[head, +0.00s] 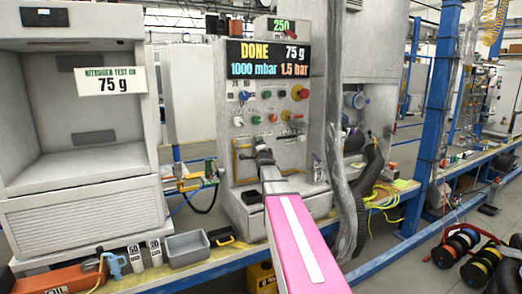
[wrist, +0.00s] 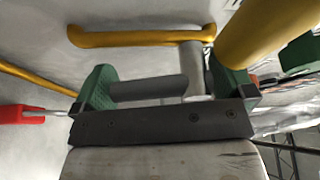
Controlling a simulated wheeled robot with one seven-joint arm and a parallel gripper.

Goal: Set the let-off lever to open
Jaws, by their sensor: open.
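My gripper (head: 264,156) is at the lower middle of the station's front panel (head: 290,155), at the end of my pink and grey arm. In the wrist view my gripper (wrist: 166,88) is open, with a green pad on each side. A grey cylindrical fitting (wrist: 150,89) shows between the pads; I cannot tell whether they touch it. A red-handled lever (wrist: 20,118) on a thin metal rod is at the left edge, outside the jaws. A small red lever (head: 294,116) shows at the panel's right. I cannot tell which part is the let-off lever.
A yellow bar (wrist: 140,37) and a thick yellow tube (wrist: 268,30) run close to the jaws. The display (head: 268,61) reads DONE, 75 g, 1000 mbar, 1.5 bar. Grey hoses (head: 345,190) hang right of the panel. A grey bin (head: 187,248) stands lower left.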

